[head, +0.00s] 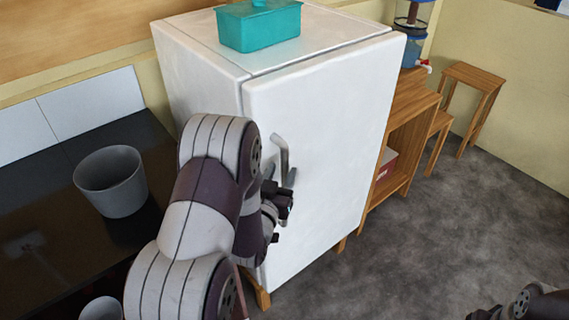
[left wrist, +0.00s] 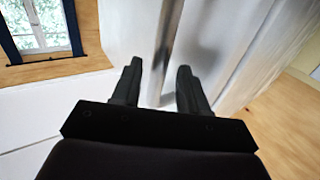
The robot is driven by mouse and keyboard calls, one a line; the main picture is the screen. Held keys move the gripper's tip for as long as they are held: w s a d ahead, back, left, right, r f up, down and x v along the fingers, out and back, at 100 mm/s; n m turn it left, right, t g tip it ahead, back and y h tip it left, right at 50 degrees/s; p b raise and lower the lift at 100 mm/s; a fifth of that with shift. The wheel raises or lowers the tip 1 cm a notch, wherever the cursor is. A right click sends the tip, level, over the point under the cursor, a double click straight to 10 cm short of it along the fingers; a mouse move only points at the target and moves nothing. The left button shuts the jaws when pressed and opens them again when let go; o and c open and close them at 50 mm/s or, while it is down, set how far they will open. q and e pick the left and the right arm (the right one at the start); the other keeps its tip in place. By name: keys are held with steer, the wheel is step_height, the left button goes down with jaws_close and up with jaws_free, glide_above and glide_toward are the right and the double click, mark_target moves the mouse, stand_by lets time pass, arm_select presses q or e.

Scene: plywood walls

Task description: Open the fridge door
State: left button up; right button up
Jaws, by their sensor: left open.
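The white fridge (head: 195,75) stands in the middle of the head view, and its door (head: 335,120) looks shut. A grey vertical handle (head: 283,155) is on the left part of the door. My left gripper (head: 287,204) is at the lower part of the handle, with my arm hiding some of the door's left edge. In the left wrist view, the two dark fingers (left wrist: 159,82) are apart, and the handle bar (left wrist: 166,35) shows between and beyond them. Whether they touch it I cannot tell. My right arm shows at the bottom right corner, its gripper barely visible.
A teal box (head: 258,27) sits on top of the fridge. A dark counter (head: 60,200) with a grey bucket (head: 111,182) is to the left. A wooden shelf (head: 408,110) and a stool (head: 474,77) stand to the right. The floor (head: 430,240) before the fridge is clear.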

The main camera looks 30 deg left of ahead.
mark_target(284, 170)
arm_select(q)
steer(key=w, duration=0.3)
steer(key=shift+w+a, duration=0.1)
steer(key=shift+a, duration=0.15)
steer(key=shift+c, duration=0.2)
jaws_close()
